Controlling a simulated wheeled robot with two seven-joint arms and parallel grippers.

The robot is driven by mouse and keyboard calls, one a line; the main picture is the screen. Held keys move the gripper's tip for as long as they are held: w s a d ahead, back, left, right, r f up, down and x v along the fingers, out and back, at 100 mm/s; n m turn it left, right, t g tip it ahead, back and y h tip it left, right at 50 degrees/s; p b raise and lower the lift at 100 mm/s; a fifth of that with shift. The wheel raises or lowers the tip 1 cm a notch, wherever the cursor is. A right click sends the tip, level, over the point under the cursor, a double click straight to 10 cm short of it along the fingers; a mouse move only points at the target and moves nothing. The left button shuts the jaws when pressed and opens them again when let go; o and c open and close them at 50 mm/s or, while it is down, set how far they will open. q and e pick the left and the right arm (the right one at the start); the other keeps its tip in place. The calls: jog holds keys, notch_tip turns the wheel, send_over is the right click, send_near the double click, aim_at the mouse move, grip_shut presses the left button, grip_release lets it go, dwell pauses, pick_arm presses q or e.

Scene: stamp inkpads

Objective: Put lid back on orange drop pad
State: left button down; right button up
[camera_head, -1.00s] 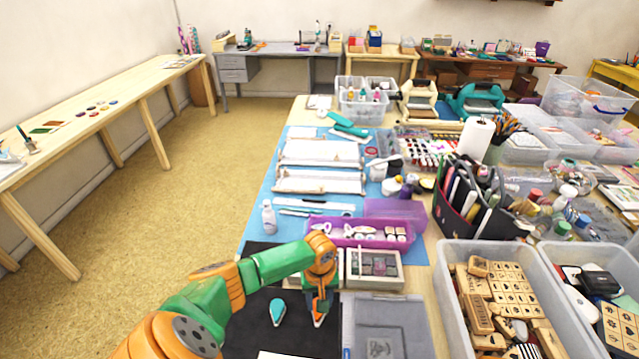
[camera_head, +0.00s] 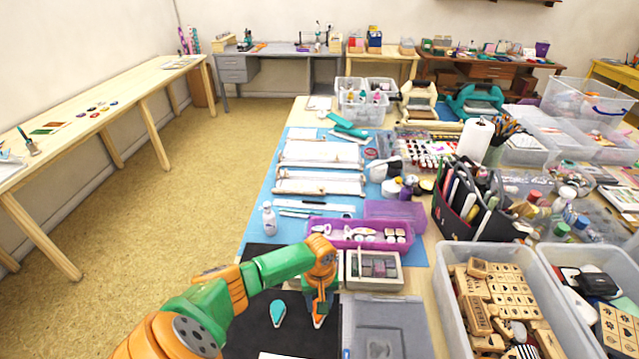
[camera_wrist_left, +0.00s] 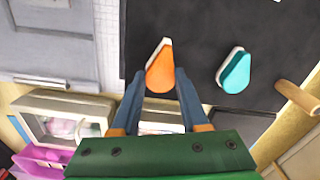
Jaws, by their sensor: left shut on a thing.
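The small orange drop-shaped pad piece (camera_wrist_left: 160,68) has a white edge along one side. It lies at the black mat in the left wrist view, and its tip shows in the head view (camera_head: 318,322). My left gripper (camera_wrist_left: 160,76) is pointed down and shut on this orange piece, with a finger on each side; it also shows in the head view (camera_head: 319,312). I cannot tell whether the piece is lid, pad or both together. No separate orange lid is visible. My right gripper is not in view.
A teal drop pad (camera_head: 278,313) lies on the black mat (camera_head: 250,335) beside the orange one. A grey case (camera_head: 400,325) lies to the right. A box of ink cubes (camera_head: 375,284) and a purple tray (camera_head: 318,236) stand behind. Bare black mat surrounds the teal pad.

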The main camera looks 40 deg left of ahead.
pick_arm(q)
jog(key=shift+f, duration=0.5)
dwell(1.2)
jog(key=shift+p, duration=0.4)
grip_release()
dwell(0.4)
notch_tip(320, 180, up, 5)
jog(key=p, duration=0.5)
jog(key=shift+f, duration=0.15)
jog(key=shift+r+p, duration=0.65)
jog(key=shift+r, duration=0.5)
grip_shut()
